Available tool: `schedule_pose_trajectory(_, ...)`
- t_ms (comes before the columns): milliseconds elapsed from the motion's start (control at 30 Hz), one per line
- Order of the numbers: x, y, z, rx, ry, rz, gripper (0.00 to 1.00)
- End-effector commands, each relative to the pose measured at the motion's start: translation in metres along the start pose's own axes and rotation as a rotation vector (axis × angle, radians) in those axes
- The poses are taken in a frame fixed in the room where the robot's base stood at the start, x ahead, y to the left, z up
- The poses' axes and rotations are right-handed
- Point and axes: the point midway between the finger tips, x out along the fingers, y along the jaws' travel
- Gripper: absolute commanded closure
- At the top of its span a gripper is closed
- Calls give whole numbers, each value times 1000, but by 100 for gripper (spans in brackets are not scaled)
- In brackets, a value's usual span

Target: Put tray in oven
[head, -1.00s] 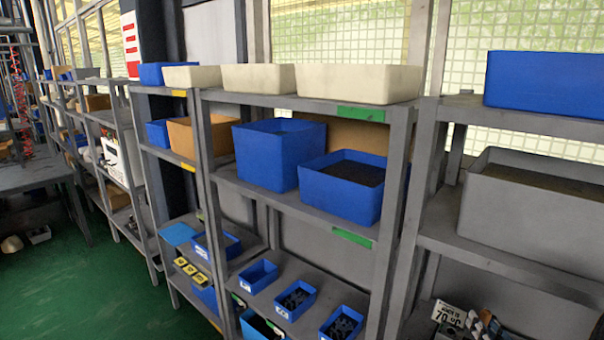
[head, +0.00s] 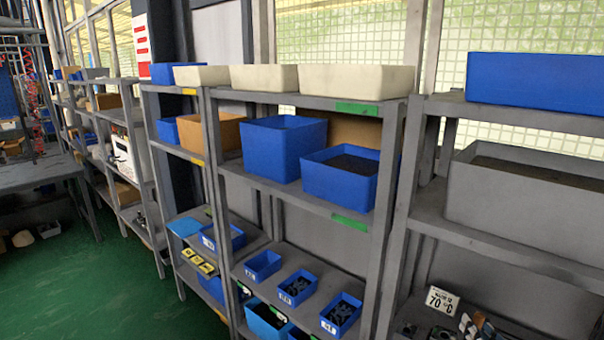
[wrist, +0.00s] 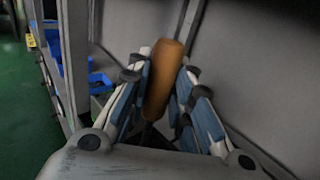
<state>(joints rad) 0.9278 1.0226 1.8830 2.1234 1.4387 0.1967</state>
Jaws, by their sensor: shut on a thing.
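In the wrist view my gripper (wrist: 160,82) is shut on an upright, slightly tilted orange-brown handle (wrist: 162,75). I cannot tell what the handle belongs to. Large plain grey panels stand behind and to the right of it. No tray or oven can be made out for certain in either view.
Grey shelving with blue bins (head: 284,148), cream bins (head: 356,80) and a large grey bin (head: 525,195) fills the head view. A "70 °C" sign (head: 441,301) stands low at the right. Green floor (head: 110,290) is clear at the left; a grey table (head: 40,172) stands beyond.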

Motion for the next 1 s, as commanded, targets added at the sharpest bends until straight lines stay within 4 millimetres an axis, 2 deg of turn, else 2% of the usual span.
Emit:
schedule_pose_trajectory(67,2,6,2,-3,-4,15,100)
schedule_pose_trajectory(267,9,40,-2,-8,1,101,100)
schedule_pose_trajectory(567,15,104,-6,-14,9,259,100)
schedule_pose_trajectory(767,14,157,-9,-16,10,391,100)
schedule_pose_trajectory(1000,0,244,-12,-12,6,617,100)
